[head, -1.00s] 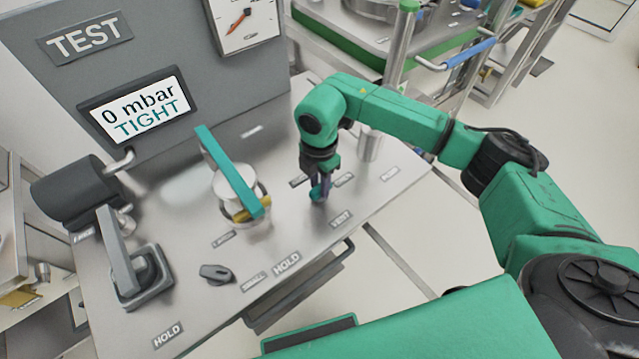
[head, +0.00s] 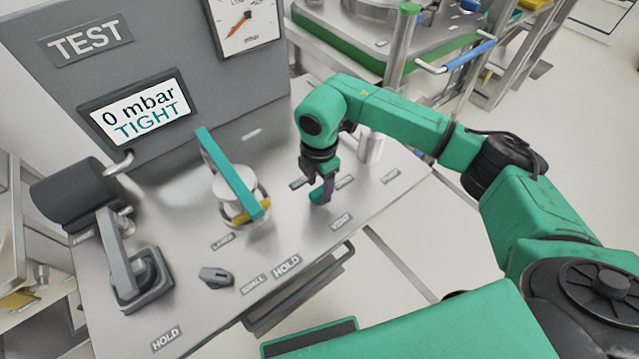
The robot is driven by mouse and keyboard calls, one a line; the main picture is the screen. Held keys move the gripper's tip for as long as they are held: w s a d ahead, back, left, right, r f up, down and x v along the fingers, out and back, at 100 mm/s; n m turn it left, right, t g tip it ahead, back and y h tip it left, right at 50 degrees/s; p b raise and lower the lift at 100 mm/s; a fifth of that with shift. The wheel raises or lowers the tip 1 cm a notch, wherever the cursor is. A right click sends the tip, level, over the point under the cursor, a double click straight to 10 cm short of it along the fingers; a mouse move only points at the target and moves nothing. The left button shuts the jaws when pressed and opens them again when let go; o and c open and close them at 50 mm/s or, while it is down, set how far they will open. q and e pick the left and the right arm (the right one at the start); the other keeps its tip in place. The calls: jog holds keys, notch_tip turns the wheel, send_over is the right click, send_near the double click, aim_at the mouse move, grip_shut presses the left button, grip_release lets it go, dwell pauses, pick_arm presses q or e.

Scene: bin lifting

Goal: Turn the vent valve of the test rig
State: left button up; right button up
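The test rig (head: 205,300) has a grey metal top and an upright panel. My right gripper (head: 321,196) points down at the rig top, just above the label VENT (head: 341,223). Between its fingers shows a small blue-teal part, the vent valve's knob (head: 317,197). The fingers are close on both sides of the knob and appear to grip it, but they hide most of it. My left gripper is not in view.
The panel display (head: 140,110) reads 0 mbar TIGHT. A dial gauge (head: 246,22) is above. A clamp with a teal bar (head: 230,170), a small dark knob (head: 216,276) and a grey lever (head: 118,250) stand left of my gripper. A metal cylinder (head: 372,148) stands behind it.

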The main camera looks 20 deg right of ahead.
aim_at(320, 190)
notch_tip(320, 190, up, 14)
jog(key=b, duration=0.2)
jog(key=shift+r+b, duration=0.25)
jog(key=shift+b, duration=0.1)
